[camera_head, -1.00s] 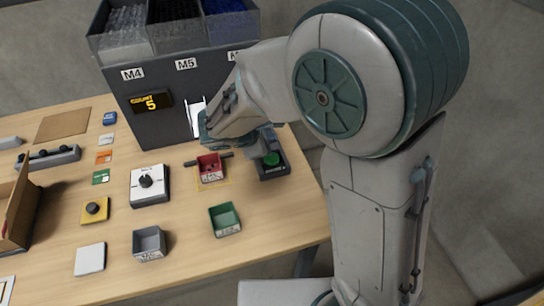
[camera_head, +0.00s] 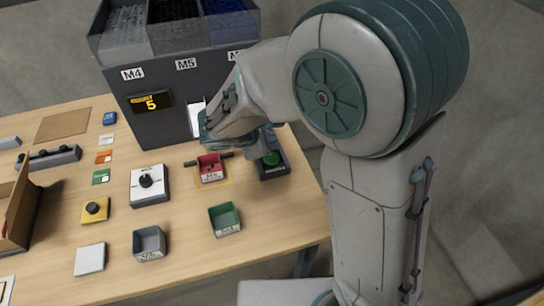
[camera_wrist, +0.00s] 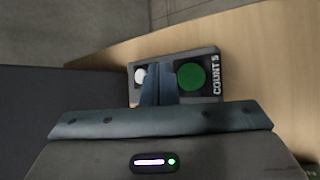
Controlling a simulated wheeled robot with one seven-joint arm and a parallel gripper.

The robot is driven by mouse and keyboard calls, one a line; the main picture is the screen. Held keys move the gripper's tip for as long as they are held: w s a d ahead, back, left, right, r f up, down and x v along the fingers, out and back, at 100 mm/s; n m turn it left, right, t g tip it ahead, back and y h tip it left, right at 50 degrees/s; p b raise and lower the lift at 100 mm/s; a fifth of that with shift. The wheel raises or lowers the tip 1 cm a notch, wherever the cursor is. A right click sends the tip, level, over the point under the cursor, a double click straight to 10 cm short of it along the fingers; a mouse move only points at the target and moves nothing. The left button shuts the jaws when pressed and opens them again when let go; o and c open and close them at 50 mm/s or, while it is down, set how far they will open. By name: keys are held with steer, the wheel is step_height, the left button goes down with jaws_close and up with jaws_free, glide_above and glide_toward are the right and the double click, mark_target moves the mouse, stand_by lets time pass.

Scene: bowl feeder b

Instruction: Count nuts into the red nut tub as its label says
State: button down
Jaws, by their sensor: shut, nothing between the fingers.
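The red nut tub (camera_head: 210,168) stands on a yellow-marked patch of the table, in front of the dark feeder (camera_head: 160,100). A label shows on its front but is too small to read surely. The feeder's display (camera_head: 151,103) reads 5. The button box with a green button (camera_head: 271,159) stands right of the red tub; in the wrist view its green button (camera_wrist: 191,77) and the word "COUNT" with a 5 show. My gripper (camera_wrist: 158,70) is shut and empty over this box, its fingertips between a pale round spot and the green button.
A green tub (camera_head: 225,220) and a grey tub (camera_head: 149,244) stand nearer the front. A white box with a black knob (camera_head: 149,185) stands left of the red tub. Bins labelled M4 and M5 top the feeder. A yellow box with a black knob (camera_head: 95,209) is further left.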

stand_by(0.7)
steer(key=shift+s+d+r, duration=0.1)
steer(key=shift+d+r, duration=0.05)
steer(key=shift+d, duration=0.2)
steer(key=s+d+r+m+g, duration=0.35)
steer(key=s+d+m, duration=0.35)
steer(key=d+m, duration=0.3)
steer(key=s+d+r+m+y, duration=0.1)
steer(key=s+d+m+y, duration=0.1)
steer(key=s+m, duration=0.2)
steer(key=s+d+r+m+y, duration=0.1)
steer(key=s+d+m+y, duration=0.1)
steer(key=s+m, duration=0.3)
steer(key=shift+s+r+m+g+y, duration=0.3)
steer(key=shift+s+g+y, duration=0.15)
steer(key=shift+s+y, duration=0.35)
steer(key=shift+a, duration=0.1)
